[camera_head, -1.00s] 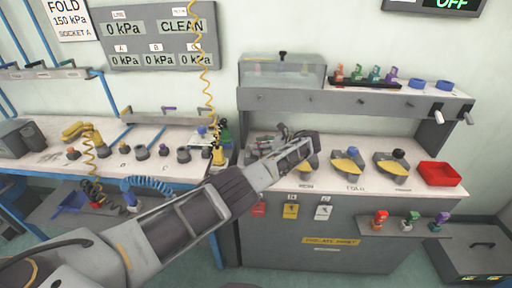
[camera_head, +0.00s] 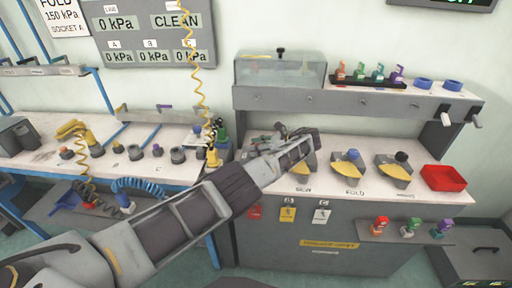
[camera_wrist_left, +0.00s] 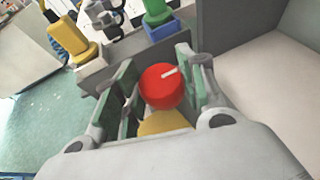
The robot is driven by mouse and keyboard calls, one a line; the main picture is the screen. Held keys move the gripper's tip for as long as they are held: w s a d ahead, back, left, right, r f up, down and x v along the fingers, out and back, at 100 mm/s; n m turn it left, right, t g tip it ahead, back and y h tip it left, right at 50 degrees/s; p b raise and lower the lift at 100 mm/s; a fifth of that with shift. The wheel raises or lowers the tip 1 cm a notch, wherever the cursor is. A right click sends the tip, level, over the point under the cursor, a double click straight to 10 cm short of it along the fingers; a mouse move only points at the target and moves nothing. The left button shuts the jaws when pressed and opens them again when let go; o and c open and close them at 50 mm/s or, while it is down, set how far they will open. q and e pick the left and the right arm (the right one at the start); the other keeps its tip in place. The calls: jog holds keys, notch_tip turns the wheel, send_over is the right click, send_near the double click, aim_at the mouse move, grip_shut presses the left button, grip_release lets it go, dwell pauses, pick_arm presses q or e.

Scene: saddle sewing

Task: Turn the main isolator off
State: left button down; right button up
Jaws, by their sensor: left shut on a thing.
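The main isolator, a red round knob (camera_wrist_left: 160,87) with a white line on top, sits above a yellow base (camera_wrist_left: 163,123) in the left wrist view. The white line points up and to the right in that view. My left gripper (camera_wrist_left: 162,90) has its green-padded fingers on both sides of the red knob and is shut on it. In the head view my left gripper (camera_head: 262,143) is at the left end of the grey bench top, and its own fingers and arm hide the red knob there. My right gripper is not in view.
Yellow-based rotary switches, FOLD (camera_head: 347,168) and another (camera_head: 394,169), stand right of the gripper. A red tray (camera_head: 443,178) lies at the bench's right end. Coloured tags (camera_head: 288,212) hang on the front. A yellow coiled hose (camera_head: 199,85) hangs close by on the left.

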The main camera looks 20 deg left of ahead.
pick_arm(q)
jog(key=c, duration=0.8)
grip_release()
jog(key=shift+r, duration=0.1)
jog(key=shift+r, duration=0.2)
jog(key=shift+r, duration=4.75)
